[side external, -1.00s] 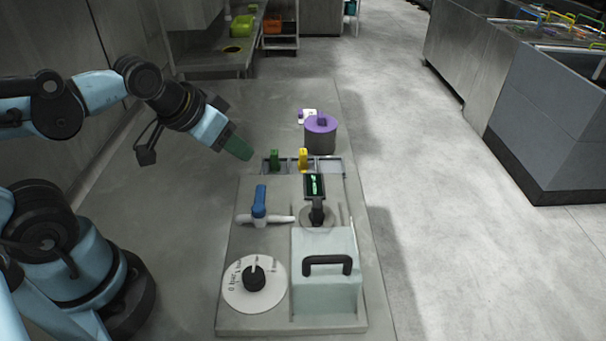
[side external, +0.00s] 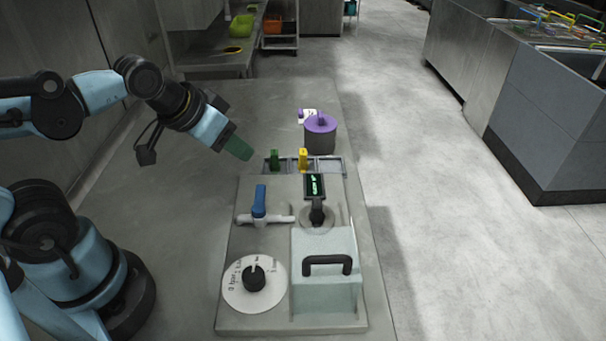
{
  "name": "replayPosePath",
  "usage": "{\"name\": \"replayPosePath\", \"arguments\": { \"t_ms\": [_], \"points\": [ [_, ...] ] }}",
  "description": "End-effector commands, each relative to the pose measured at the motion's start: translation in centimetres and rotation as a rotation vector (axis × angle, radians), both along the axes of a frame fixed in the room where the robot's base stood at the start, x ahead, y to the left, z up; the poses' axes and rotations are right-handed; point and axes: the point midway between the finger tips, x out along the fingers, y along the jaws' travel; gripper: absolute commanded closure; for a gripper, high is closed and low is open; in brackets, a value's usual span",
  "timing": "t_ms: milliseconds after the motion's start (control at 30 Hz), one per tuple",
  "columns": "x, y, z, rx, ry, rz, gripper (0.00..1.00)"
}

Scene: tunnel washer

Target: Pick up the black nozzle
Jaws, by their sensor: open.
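I cannot pick out a black nozzle for certain. A tray (side external: 331,173) with compartments lies at the far end of the grey panel. A green piece (side external: 275,160) stands in its left compartment and a yellow piece (side external: 303,159) in its middle one. The right compartment looks empty. A black upright piece with a lit green display (side external: 315,187) stands just in front of the tray on a round base. My gripper (side external: 240,149), with dark green fingers, is above and left of the tray, apart from everything. It is open and empty, though its finger gap is hard to see.
A blue-handled valve (side external: 260,204), a white dial with a black knob (side external: 254,279) and a pale box with a black handle (side external: 327,263) occupy the panel (side external: 232,322). A purple-lidded grey pot (side external: 320,136) stands behind the tray. The table left of the panel is clear.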

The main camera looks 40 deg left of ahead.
Motion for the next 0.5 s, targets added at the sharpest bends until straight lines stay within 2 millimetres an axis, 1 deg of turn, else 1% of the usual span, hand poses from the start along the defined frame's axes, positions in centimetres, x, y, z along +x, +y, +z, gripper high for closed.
{"name": "replayPosePath", "arguments": {
  "t_ms": [100, 133, 167, 400, 500],
  "points": [
    [0.00, 0.00, 0.00, 0.000, 0.000, 0.000, 0.58],
    [0.00, 0.00, 0.00, 0.000, 0.000, 0.000, 0.53],
    [0.00, 0.00, 0.00, 0.000, 0.000, 0.000, 0.51],
    [0.01, -0.01, 0.01, 0.001, 0.000, -0.002, 0.51],
    [0.17, -0.26, 0.18, 0.024, 0.013, -0.042, 0.51]
  ]
}}
